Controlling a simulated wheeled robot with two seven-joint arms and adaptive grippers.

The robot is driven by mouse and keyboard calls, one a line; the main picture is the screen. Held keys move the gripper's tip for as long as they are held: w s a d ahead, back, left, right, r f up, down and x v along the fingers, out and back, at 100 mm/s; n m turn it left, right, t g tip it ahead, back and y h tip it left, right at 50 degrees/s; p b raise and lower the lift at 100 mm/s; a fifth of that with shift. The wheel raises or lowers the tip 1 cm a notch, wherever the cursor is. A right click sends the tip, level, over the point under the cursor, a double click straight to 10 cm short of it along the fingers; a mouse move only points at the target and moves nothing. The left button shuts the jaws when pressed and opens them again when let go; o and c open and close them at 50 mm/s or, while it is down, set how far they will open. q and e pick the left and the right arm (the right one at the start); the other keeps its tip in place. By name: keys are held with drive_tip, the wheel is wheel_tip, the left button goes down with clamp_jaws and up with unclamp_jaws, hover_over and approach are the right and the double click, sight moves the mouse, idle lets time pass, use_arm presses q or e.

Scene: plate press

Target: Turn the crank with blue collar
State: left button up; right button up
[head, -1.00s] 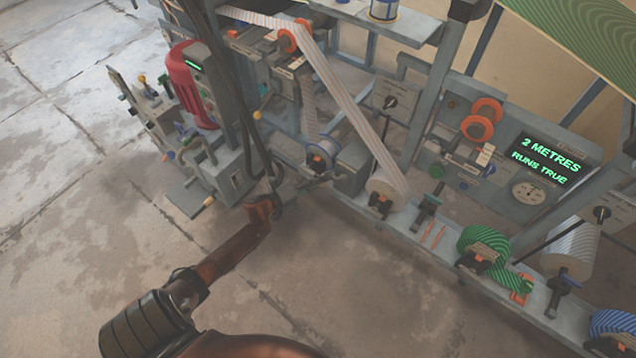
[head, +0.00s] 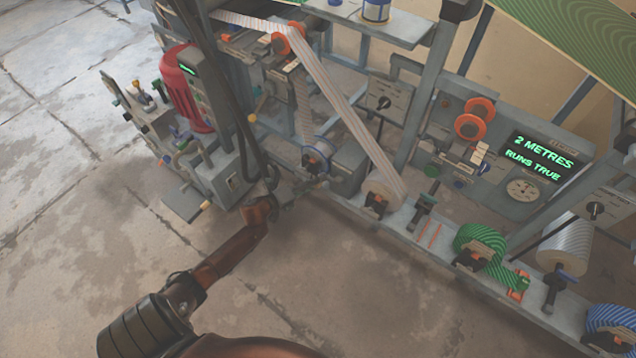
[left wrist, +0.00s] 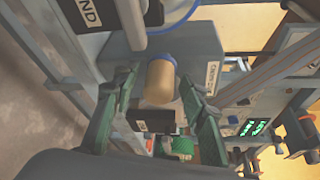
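The crank's tan handle (left wrist: 161,84) with a blue collar shows in the middle of the left wrist view, pointing toward the camera. It sticks out from a grey box (left wrist: 190,55). My left gripper (left wrist: 160,78) is open, with one green finger on each side of the handle and a gap showing on both sides. The crank cannot be made out there. My right gripper is not in view.
A grey box (head: 350,166) stands right of the spool. A striped web (head: 340,95) runs down to a roll (head: 384,190). A red motor (head: 184,90) is at the left. A display (head: 545,156) reads "2 METRES RUNS TRUE". The floor (head: 350,290) in front is clear.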

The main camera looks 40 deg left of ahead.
use_arm(q)
drive_tip(key=shift+s, duration=0.15)
drive_tip(key=v, duration=1.1)
drive_tip(key=shift+s, duration=0.35)
drive_tip(key=shift+a, duration=0.1)
idle(0.5)
